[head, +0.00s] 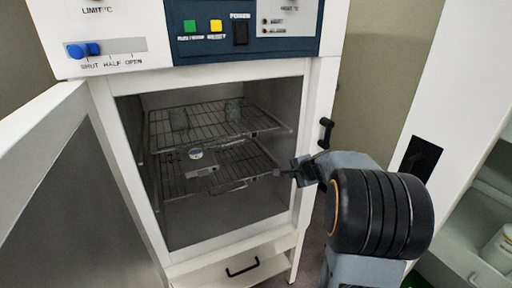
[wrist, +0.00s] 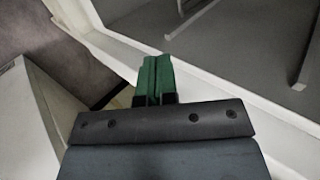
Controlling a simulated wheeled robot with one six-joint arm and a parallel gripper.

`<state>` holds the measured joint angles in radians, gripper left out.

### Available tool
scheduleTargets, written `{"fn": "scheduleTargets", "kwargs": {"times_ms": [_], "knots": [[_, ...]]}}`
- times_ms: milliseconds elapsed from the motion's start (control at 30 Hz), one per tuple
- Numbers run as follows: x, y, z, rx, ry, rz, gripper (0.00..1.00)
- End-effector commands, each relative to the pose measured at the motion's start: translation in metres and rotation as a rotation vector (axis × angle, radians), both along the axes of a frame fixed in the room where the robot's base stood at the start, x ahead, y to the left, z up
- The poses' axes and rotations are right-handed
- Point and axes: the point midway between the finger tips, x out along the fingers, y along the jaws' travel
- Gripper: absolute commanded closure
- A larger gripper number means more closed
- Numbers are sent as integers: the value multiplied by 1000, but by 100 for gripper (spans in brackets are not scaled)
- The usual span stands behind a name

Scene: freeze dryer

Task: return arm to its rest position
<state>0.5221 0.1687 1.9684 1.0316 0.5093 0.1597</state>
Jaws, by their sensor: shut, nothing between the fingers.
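My gripper (head: 284,172) is at the right side of the freeze dryer's open front, at about the height of the lower rack. In the wrist view its green fingers (wrist: 155,80) are together with nothing between them. The white frame of the opening lies just beyond the fingers in that view. My arm reaches in from the right in the head view, bent at a thick black joint.
The freeze dryer (head: 310,100) has its door (head: 60,190) swung open to the left. Inside are wire racks (head: 215,125) with a small round white-topped item (head: 196,153) and greyish pieces. A drawer (head: 240,268) is below. A white cabinet (head: 425,110) stands at right.

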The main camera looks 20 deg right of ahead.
Motion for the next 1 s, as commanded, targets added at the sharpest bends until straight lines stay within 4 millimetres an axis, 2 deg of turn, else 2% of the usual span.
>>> {"fn": "scheduleTargets", "kwargs": {"times_ms": [167, 267, 333, 400, 500, 600, 700, 833, 1000], "knots": [[-6, 5, -4, -20, 25, 57, 100], [-30, 19, -27, -70, 126, 188, 100], [-58, 43, -29, -142, 207, 346, 100], [-92, 76, -20, -243, 287, 544, 100], [-143, 115, -4, -408, 386, 815, 100], [-182, 138, 12, -559, 445, 1013, 100], [-209, 153, 27, -689, 467, 1144, 100], [-225, 168, 46, -804, 432, 1225, 100], [-227, 184, 66, -861, 359, 1258, 100]]}}
